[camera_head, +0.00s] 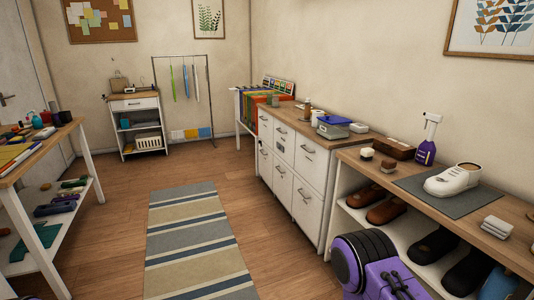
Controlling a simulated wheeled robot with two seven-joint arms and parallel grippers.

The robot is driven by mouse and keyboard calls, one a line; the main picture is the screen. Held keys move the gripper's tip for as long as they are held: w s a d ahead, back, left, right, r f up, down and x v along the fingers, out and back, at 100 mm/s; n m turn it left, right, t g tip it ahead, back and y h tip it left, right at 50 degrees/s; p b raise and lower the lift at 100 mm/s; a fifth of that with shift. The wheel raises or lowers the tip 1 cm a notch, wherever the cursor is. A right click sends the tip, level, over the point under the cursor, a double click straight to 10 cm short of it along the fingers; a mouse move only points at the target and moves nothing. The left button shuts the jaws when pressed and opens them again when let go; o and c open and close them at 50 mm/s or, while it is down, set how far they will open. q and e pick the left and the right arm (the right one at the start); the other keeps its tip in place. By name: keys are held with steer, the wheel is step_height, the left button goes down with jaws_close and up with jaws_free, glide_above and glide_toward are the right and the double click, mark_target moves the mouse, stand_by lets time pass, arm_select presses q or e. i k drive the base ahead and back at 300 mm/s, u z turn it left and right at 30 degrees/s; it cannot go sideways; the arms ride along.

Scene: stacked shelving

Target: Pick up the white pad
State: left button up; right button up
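A white pad (496,226), looking like a small flat stack of white pieces, lies on the wooden top of the low shoe shelf (348,156) at the right edge of the head view. It is right of the grey mat (448,192), apart from it. A white shoe (453,180) stands on that mat. Neither of my grippers can be made out. A purple and black part at the bottom right looks like my own arm, and it covers part of the shelf's front.
Shoes fill the lower shelf. A white drawer cabinet (298,165) adjoins it. A striped rug (188,235) lies on open floor; a cluttered table (52,140) stands left.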

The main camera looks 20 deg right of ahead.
mark_target(498, 228)
steer(key=z, duration=0.45)
steer(key=i, duration=1.15)
steer(key=z, duration=1.8)
steer(key=i, duration=0.95)
steer(key=z, duration=0.95)
